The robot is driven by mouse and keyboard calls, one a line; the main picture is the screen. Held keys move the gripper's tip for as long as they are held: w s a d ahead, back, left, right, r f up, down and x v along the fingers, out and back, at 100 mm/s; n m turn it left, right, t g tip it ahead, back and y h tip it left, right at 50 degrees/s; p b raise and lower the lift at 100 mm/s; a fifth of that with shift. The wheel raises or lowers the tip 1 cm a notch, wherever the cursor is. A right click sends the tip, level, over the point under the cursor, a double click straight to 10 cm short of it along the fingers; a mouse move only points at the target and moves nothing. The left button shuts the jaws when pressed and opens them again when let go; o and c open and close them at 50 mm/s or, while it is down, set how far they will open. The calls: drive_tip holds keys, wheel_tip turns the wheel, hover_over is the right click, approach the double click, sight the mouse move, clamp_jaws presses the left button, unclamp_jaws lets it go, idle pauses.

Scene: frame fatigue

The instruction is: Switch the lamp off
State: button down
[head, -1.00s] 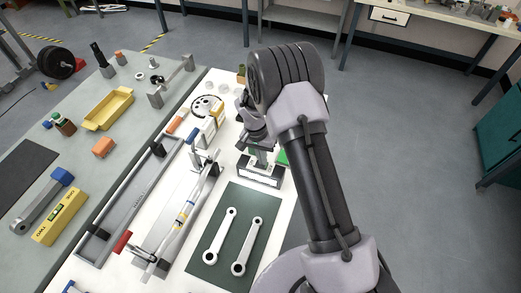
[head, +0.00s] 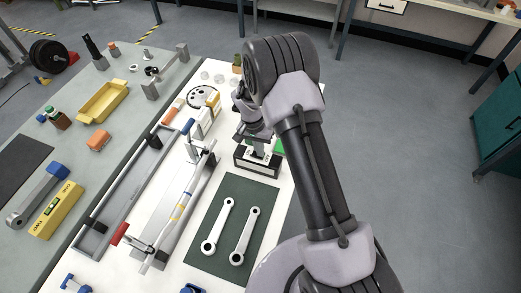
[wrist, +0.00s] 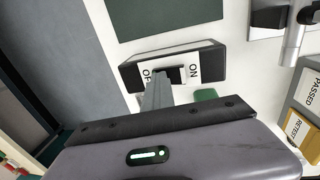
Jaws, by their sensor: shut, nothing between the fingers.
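A dark switch box (wrist: 205,65) with a white plate marked ON and OFF shows in the wrist view, with a black rocker in its middle. The same box (head: 256,165) stands on the white bench in the head view. My gripper (wrist: 160,82) is shut and empty, its fingertips over the plate by the OFF lettering and beside the rocker. Whether they touch is unclear. In the head view my gripper (head: 258,144) is just above the box, partly hidden by my arm. I cannot pick out a lamp.
A green piece (wrist: 206,95) sits close beside the box. Boxes labelled PASSED (wrist: 308,88) and RETEST (wrist: 298,128) are at the right.

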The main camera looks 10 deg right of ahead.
sight(251, 152)
drive_tip(key=shift+w+a, duration=0.4)
drive_tip(key=shift+a, duration=0.3)
drive_tip(key=shift+d+r, duration=0.1)
drive_tip(key=shift+r, duration=0.4)
wheel_tip(251, 152, up, 13)
drive_tip(key=w+a+p, duration=0.1)
drive_tip(key=p, duration=0.2)
drive_tip(key=shift+a, duration=0.3)
